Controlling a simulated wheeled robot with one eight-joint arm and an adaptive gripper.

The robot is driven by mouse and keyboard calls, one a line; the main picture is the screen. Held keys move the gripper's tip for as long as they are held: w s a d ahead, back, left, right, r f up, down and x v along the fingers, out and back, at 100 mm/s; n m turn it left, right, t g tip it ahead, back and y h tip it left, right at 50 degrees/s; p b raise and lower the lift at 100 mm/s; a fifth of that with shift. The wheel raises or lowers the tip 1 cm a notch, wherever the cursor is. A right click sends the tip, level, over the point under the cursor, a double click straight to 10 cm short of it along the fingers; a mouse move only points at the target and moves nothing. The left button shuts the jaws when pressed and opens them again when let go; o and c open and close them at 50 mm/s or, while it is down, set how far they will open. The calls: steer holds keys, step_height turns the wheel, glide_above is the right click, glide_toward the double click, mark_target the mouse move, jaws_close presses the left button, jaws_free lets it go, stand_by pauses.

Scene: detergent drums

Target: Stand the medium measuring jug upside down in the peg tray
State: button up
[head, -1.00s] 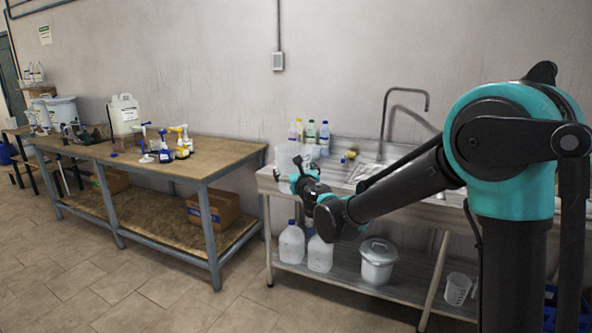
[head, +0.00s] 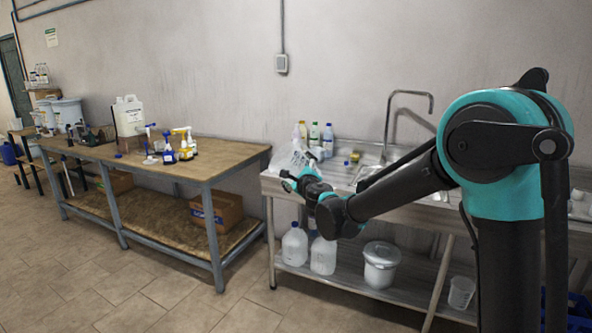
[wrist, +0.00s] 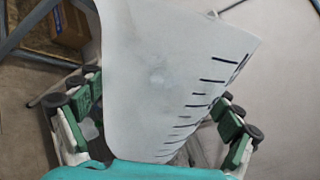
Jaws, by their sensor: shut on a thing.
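A translucent white measuring jug with dark graduation lines (wrist: 150,70) fills the middle of the wrist view. It widens toward the top of that picture. My gripper (wrist: 157,118) has a green-padded finger on each side of the jug and is shut on it. In the head view the jug (head: 284,159) is a pale, tilted shape above the left end of the sink counter. My gripper (head: 291,178) is beside it there, small and partly hidden by my wrist. I cannot make out the peg tray in either view.
Bottles (head: 314,134) stand behind the jug on the sink counter (head: 345,174). A tap (head: 410,94) rises at the back. The wooden bench (head: 215,151) to the left holds spray bottles (head: 186,145) and a white canister (head: 129,116). Another jug (head: 461,292) stands on the lower shelf.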

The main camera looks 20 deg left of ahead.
steer(key=m, duration=0.3)
steer(key=w+m, duration=0.1)
steer(key=shift+a+m, duration=0.25)
steer(key=shift+m, duration=0.15)
steer(key=m, duration=0.4)
steer(key=shift+w+a, duration=0.25)
steer(key=shift+w, duration=0.15)
steer(key=m, duration=0.2)
steer(key=w+m, duration=0.1)
steer(key=m, duration=0.1)
steer(key=shift+a+m, duration=0.2)
steer(key=shift+m, duration=0.1)
steer(key=m, duration=0.4)
steer(key=shift+w+a+m, duration=0.25)
steer(key=shift+w+m, duration=0.15)
